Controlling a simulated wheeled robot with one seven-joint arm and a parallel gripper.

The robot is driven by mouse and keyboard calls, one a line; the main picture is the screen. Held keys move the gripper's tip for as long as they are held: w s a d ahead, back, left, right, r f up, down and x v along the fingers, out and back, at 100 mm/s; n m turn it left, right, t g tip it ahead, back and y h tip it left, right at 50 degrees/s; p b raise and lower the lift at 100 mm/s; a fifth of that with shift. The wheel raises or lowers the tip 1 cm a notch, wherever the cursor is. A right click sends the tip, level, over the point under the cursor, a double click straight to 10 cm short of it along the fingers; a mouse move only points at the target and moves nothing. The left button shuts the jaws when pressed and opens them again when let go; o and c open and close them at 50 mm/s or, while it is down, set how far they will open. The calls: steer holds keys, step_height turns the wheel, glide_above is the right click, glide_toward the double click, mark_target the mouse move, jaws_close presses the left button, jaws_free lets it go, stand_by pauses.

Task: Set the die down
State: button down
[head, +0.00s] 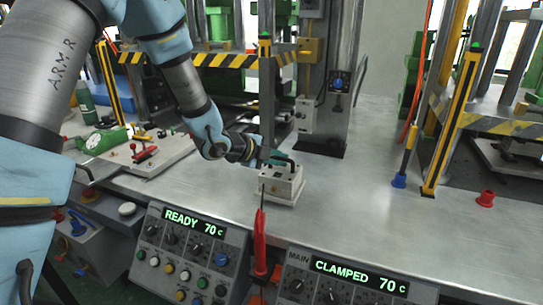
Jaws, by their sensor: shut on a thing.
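The die (284,186), a small pale metal block with a dark handle on top, is over the steel bench (350,205) near its front edge, in the middle of the head view. It looks upright and level. Its lower edge is at or very close to the bench top; I cannot tell whether it touches. My gripper (279,160) reaches in from the left and is shut on the die at its top. The fingertips are small and partly hidden against the die.
A red-handled tool (260,240) stands upright just in front of the die. Control panels (190,262) line the bench front. A grey column (335,75) rises behind. A plate with a red clamp (145,153) is at left.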

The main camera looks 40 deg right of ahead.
mark_target(291, 161)
steer(key=s+d, duration=0.1)
steer(key=s+d+p, duration=0.1)
steer(key=s, duration=0.1)
steer(key=shift+r, duration=0.2)
steer(key=shift+f, duration=0.2)
steer(key=shift+f+p, duration=0.35)
steer(key=shift+f, duration=0.3)
steer(key=c, duration=1.3)
jaws_free()
steer(key=shift+f, duration=0.25)
steer(key=shift+c, duration=0.2)
steer(key=o, duration=0.5)
steer(key=shift+a, duration=0.1)
steer(key=shift+c, duration=0.2)
